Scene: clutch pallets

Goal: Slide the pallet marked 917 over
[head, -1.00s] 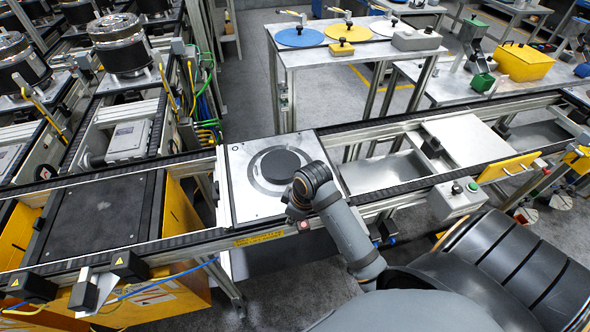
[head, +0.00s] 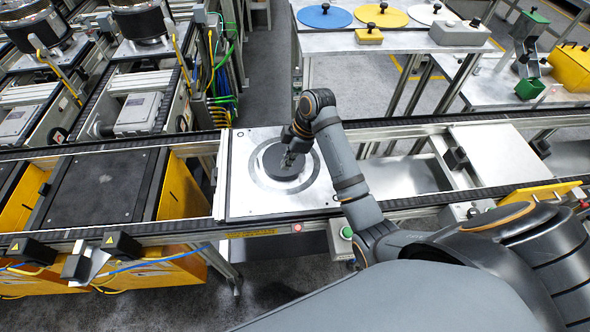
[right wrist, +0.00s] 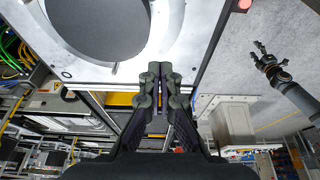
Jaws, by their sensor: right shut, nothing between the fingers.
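A square silver pallet (head: 240,195) with a dark round disc (head: 270,170) in a grey ring sits on the conveyor. No number is readable on it. It also shows at the top of the right wrist view (right wrist: 180,62). My right gripper (head: 287,165) is shut and empty, and appears over the disc in the head view. In the right wrist view its fingertips (right wrist: 160,70) appear near the pallet's edge; I cannot tell whether they touch it. My left gripper is outside the head view, but in the right wrist view (right wrist: 264,56) its fingers are spread, apart from the pallet.
The conveyor rails (head: 400,203) run left and right. A dark plate (head: 100,187) lies in the left section, with yellow panels beside it. A bare silver plate (head: 497,155) lies farther right. A table (head: 345,43) with coloured discs stands behind.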

